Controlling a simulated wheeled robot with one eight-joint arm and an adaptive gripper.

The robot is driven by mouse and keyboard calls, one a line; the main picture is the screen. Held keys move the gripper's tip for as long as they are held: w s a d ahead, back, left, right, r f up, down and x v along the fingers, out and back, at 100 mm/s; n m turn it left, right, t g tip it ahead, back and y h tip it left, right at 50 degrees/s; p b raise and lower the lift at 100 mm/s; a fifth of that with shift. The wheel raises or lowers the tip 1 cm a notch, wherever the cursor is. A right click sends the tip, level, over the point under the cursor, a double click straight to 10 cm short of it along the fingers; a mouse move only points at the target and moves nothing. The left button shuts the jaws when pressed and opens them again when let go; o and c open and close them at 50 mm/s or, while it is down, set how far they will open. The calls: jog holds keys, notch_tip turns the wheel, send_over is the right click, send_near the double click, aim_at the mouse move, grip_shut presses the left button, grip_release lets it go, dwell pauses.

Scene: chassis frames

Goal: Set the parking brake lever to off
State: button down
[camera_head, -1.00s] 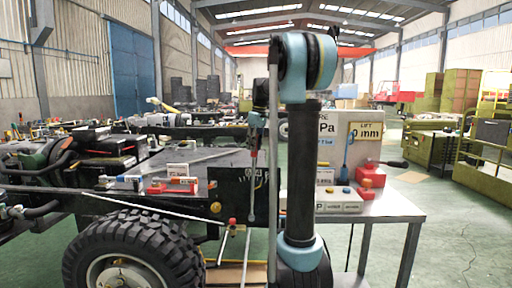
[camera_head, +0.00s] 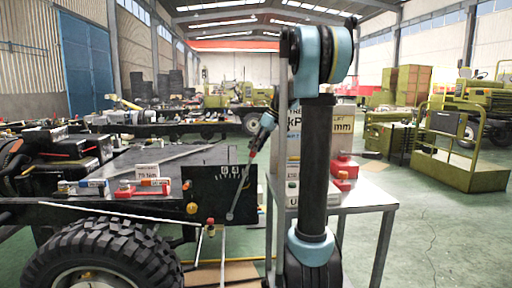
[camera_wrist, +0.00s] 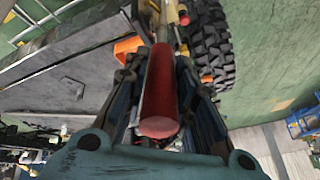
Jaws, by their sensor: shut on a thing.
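The parking brake lever (camera_head: 241,187) rises from a pivot low on a black marked panel (camera_head: 205,190) and leans to the right in the head view. Its red grip (camera_head: 252,155) is at the upper end. My gripper (camera_head: 255,147) is at that grip, coming down from the upper right. In the wrist view the red grip (camera_wrist: 158,100) lies lengthwise between the two dark fingers of my gripper (camera_wrist: 158,75), which are shut on it. The panel's markings are too small to read surely.
The chassis frame with a big tyre (camera_head: 105,255) is at left. A grey table (camera_head: 368,195) with a red box (camera_head: 343,172) stands behind my arm at right. Small boxes (camera_head: 145,185) lie on the chassis deck. Open green floor (camera_head: 440,235) is at far right.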

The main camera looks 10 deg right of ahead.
jog(key=shift+d+f, duration=0.15)
jog(key=shift+d, duration=0.25)
jog(key=c, duration=1.3)
grip_release()
jog(key=shift+w+d, duration=0.1)
jog(key=shift+c, duration=0.2)
jog(key=shift+r, duration=0.3)
jog(key=w+v, duration=0.1)
jog(key=v, duration=1)
jog(key=shift+s, duration=0.5)
jog(key=shift+d+r, duration=0.1)
